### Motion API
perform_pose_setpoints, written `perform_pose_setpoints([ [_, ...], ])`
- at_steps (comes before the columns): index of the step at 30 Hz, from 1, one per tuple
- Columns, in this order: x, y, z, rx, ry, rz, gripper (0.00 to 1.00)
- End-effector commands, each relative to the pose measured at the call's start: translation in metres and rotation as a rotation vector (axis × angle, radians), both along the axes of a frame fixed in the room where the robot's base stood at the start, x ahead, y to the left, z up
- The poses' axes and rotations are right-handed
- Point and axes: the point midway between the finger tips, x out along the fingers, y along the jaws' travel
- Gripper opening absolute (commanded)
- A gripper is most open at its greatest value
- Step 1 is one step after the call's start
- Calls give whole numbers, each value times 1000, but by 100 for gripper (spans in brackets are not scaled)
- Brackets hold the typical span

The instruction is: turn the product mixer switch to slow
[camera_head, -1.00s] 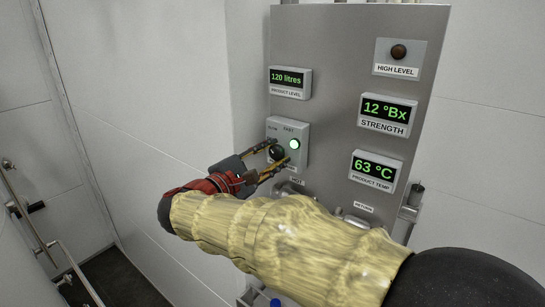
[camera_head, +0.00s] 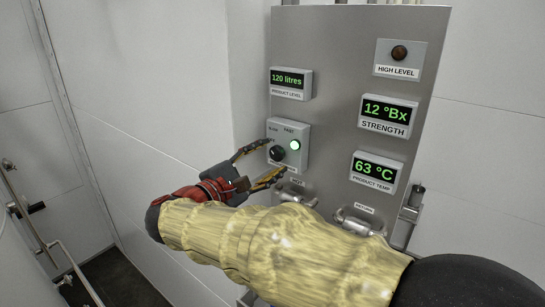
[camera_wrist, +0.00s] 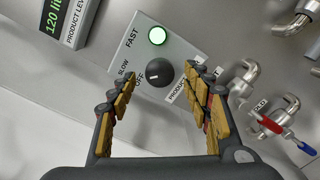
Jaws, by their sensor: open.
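In the wrist view a gap shows between the fingers (camera_wrist: 160,82) and the knob, and nothing is held.
The product level display (camera_head: 290,82) reads 120 litres, above the switch box. Strength (camera_head: 387,114) and temperature (camera_head: 375,171) displays are to the right. Pipe fittings and valves, one with a red and blue handle (camera_wrist: 283,131), lie right of the gripper. White wall is left.

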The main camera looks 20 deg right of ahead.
Motion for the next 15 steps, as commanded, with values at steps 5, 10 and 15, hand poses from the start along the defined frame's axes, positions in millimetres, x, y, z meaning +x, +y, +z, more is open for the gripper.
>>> perform_pose_setpoints([
  [5, -22, 33, 0, 0, 1, 6, 49],
  [10, -41, 58, 0, 0, 1, 4, 49],
  [15, -52, 73, -1, 0, 1, 3, 49],
])
